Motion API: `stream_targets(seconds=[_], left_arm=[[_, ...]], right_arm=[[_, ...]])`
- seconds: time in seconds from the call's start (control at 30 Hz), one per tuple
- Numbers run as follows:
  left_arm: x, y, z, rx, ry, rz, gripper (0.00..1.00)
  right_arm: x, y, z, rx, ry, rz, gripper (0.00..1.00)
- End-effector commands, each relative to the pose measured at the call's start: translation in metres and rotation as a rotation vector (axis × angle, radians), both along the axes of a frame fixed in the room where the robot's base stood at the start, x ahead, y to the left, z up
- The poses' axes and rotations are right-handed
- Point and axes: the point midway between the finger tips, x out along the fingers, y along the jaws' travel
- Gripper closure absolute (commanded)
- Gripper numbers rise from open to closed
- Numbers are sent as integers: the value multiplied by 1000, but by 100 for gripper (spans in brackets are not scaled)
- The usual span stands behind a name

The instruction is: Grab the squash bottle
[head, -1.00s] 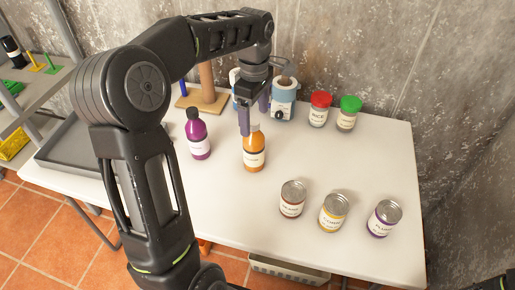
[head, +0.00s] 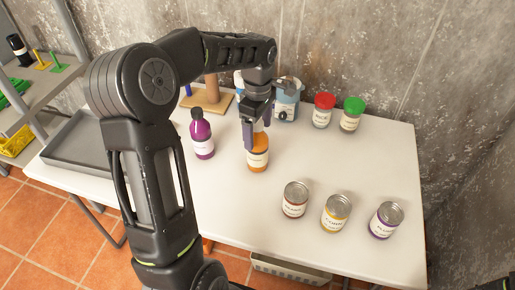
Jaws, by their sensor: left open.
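An orange bottle (head: 258,158) with a pale label stands upright on the white table; its label is too small to read, and it may be the squash bottle. A purple bottle (head: 203,138) with a dark cap stands to its left. My left gripper (head: 256,138) points down at the top of the orange bottle, its fingers apart on either side of the cap and neck. The fingers partly hide the cap, and I cannot tell whether they touch it. My right gripper is not in view.
Three cans (head: 336,213) stand at the front right of the white table (head: 355,165). A red-lidded jar (head: 323,110), a green-lidded jar (head: 351,115) and a blue appliance (head: 287,103) stand at the back. A grey tray (head: 75,150) lies at left.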

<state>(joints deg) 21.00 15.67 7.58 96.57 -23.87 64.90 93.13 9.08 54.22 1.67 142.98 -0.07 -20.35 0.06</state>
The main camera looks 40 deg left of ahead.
Motion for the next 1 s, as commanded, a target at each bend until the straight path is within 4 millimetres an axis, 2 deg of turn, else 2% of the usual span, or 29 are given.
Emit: stream_targets(seconds=[0.1,0.23,0.8,1.0], left_arm=[[-1,1,-17,0,3,1,17],[0,0,-26,0,1,0,17],[0,0,-26,0,0,1,17],[0,0,-26,0,0,1,33]], right_arm=[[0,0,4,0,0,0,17],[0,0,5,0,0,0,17],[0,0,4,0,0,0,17],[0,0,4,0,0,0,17]])
